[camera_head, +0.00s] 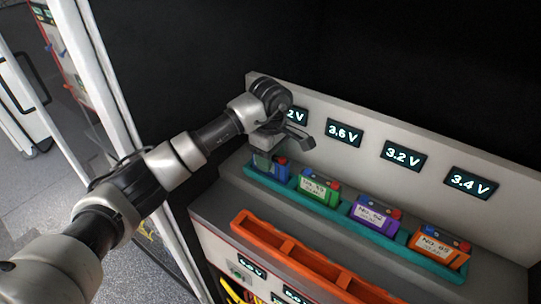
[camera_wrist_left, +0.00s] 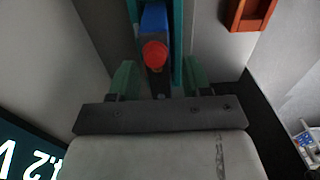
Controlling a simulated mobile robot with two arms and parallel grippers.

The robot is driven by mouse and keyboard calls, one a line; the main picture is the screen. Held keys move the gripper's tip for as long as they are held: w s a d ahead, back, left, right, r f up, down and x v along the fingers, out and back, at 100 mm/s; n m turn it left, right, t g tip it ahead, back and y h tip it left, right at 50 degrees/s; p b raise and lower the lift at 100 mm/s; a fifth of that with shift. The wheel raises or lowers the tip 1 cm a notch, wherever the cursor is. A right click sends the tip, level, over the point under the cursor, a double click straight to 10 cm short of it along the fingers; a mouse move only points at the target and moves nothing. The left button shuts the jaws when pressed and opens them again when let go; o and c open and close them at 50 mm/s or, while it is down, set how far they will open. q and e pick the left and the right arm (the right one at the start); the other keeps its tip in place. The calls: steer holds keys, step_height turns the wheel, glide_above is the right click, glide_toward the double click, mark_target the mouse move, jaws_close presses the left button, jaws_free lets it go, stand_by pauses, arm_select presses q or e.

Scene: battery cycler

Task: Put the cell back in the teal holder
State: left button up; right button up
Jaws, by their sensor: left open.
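The teal holder (camera_head: 333,207) runs along the upper shelf, under the voltage displays. A blue cell (camera_head: 282,171) with a red cap stands in its leftmost place, partly hidden by my left gripper (camera_head: 266,160). In the left wrist view the blue cell (camera_wrist_left: 154,18) sits between the teal walls of the holder (camera_wrist_left: 178,45), its red cap facing the camera. My left gripper also shows there (camera_wrist_left: 159,80), its two green fingers apart on either side of the cell's line, with clear gaps and nothing gripped. My right gripper is not in view.
Green (camera_head: 318,189), purple (camera_head: 375,214) and orange (camera_head: 439,247) cells stand in the teal holder to the right. An empty-looking orange tray (camera_head: 290,250) lies on the lower ledge in front. The display panel (camera_head: 330,108) rises close behind the gripper.

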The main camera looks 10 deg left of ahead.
arm_select(q)
steer(key=shift+r, duration=0.6)
step_height(320, 180, up, 11)
steer(key=b, duration=0.3)
